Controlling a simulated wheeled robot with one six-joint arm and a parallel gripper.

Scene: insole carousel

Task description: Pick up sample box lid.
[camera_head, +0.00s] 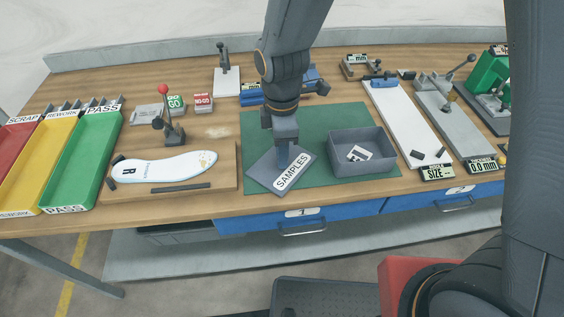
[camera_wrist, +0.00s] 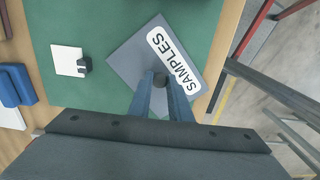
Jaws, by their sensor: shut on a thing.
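The sample box lid (camera_head: 263,170) is a flat grey square with a white "SAMPLES" label, turned at an angle over the front of the green mat, left of the box. It also shows in the wrist view (camera_wrist: 128,65). My gripper (camera_head: 286,160) points down and is shut on the lid's dark knob, seen between the fingertips in the wrist view (camera_wrist: 160,82). I cannot tell whether the lid touches the mat or hangs just above it. The open grey sample box (camera_head: 376,165) stands to the right with a small white and black item inside.
The green mat (camera_head: 330,118) lies on the wooden bench. Left is a fixture with a white insole (camera_head: 170,168) and a red-knobbed lever (camera_head: 165,105), then coloured trays (camera_head: 80,165). Right are a long white board (camera_head: 402,118) and a grey gauge (camera_head: 450,120).

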